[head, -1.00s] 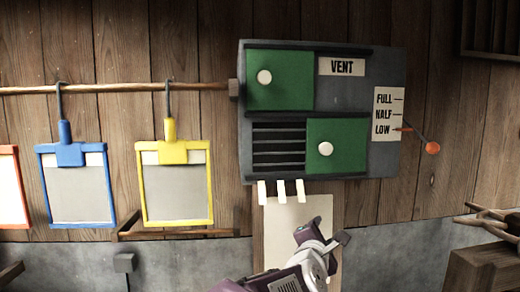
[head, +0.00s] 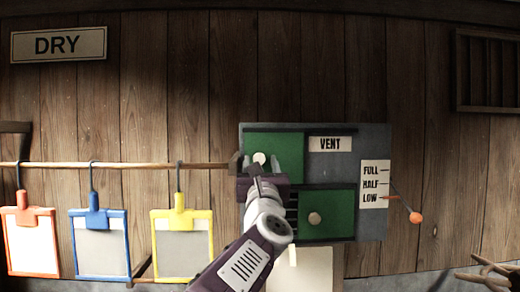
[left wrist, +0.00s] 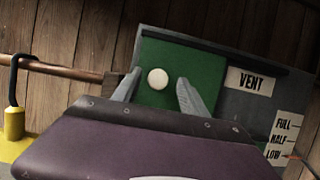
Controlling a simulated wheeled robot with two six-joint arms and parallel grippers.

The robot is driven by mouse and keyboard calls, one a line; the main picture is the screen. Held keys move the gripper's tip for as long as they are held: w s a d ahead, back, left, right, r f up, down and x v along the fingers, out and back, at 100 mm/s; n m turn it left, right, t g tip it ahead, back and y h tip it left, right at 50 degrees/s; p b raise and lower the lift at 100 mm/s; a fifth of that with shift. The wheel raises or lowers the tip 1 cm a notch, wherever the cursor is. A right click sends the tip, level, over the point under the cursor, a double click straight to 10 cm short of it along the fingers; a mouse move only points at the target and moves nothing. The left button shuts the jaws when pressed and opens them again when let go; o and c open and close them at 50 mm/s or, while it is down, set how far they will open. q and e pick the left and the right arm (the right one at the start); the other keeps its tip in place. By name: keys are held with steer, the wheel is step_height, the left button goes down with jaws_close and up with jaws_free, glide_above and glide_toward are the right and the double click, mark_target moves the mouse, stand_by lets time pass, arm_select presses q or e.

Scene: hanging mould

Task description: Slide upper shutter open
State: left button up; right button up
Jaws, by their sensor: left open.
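The upper shutter (head: 285,146) is a green panel at the upper left of the grey vent box (head: 374,140), with a round white knob (head: 260,158). My left gripper (head: 257,172) is in front of the shutter, just below the knob in the head view. In the left wrist view the open fingers (left wrist: 157,92) point at the shutter, with the knob (left wrist: 158,79) between and slightly beyond their tips. I cannot tell whether they touch it. The lower shutter (head: 335,208) is green with its own knob (head: 314,218). My left arm hides part of the slats beside it. My right gripper is not in view.
A VENT label (head: 330,144) and a FULL, HALF, LOW scale (head: 374,184) are on the box. An orange-tipped lever (head: 415,217) sticks out at the right, near LOW.

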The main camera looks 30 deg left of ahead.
arm_select(q)
steer(key=shift+w+a+r, duration=0.25)
steer(key=shift+w+r, duration=0.2)
steer(key=shift+w+a+f+p, duration=0.3)
steer(key=shift+w+a, duration=0.3)
steer(key=shift+s+d+r, duration=0.1)
steer(key=shift+d, duration=0.1)
jaws_close()
stand_by(0.4)
